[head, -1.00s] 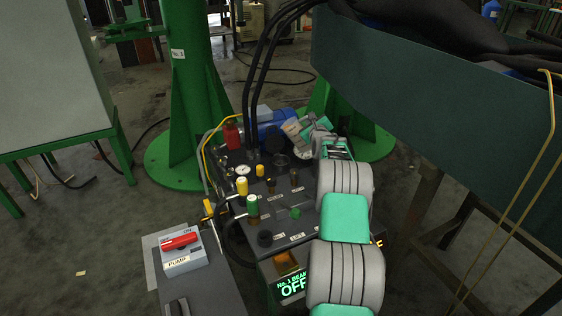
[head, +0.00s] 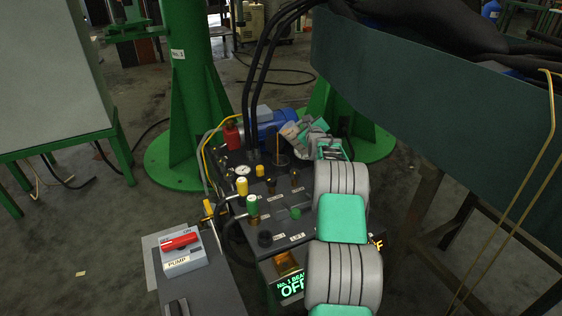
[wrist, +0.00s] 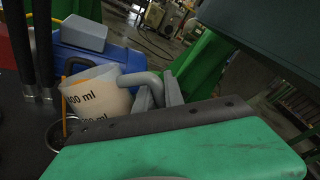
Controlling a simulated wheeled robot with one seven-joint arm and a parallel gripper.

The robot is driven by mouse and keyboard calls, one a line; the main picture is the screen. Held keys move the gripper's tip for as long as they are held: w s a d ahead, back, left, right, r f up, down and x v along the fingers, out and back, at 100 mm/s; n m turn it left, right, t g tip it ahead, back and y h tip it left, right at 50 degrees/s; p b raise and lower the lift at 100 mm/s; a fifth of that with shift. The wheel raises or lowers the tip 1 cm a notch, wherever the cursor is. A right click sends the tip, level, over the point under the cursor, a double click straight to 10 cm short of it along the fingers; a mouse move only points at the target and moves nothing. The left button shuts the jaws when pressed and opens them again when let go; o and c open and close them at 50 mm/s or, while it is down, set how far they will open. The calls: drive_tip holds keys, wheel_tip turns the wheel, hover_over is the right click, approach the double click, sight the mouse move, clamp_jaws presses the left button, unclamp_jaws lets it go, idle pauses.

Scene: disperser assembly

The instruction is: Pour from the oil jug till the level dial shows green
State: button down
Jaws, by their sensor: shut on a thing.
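The oil jug, whitish with black ml marks, is tilted steeply to the left in the wrist view (wrist: 98,98). It also shows small in the head view (head: 289,130). My gripper (wrist: 158,92) is shut on the jug's grey handle; it also shows in the head view (head: 313,133). A thin amber line, seemingly oil, runs from the jug's lip down to a round filler opening (head: 279,160) on the dark tank top. The opening's rim shows in the wrist view (wrist: 57,134). A small white dial (head: 242,170) sits left of the opening; its reading is too small to tell.
Yellow (head: 243,187) and green (head: 252,205) knobs stand up from the tank top. Black hoses (head: 262,75) rise left of the opening. A blue motor (head: 275,122) lies behind it. A red-switched pump box (head: 181,250) is at front left, a green wall (head: 440,110) at right.

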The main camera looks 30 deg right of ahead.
drive_tip(key=shift+w+a+f+n, duration=0.2)
drive_tip(key=shift+a+f+n, duration=0.1)
drive_tip(key=shift+n, duration=0.1)
idle(1.3)
drive_tip(key=shift+w+a+r+n, duration=0.1)
drive_tip(key=shift+r+n, duration=0.2)
drive_tip(key=shift+r, duration=0.55)
drive_tip(key=shift+w+a+r+n+g+p, duration=0.15)
drive_tip(key=shift+r+n+p, duration=0.1)
drive_tip(key=shift+r, duration=0.5)
drive_tip(key=shift+a+r+n+g+p, duration=0.15)
drive_tip(key=shift+r+n+p, duration=0.1)
drive_tip(key=shift+r, duration=0.45)
idle(0.5)
drive_tip(key=shift+w+a+r+n+p, duration=0.25)
drive_tip(key=shift+a+r+n+p, duration=0.15)
drive_tip(key=shift+n+p, duration=0.1)
idle(3.0)
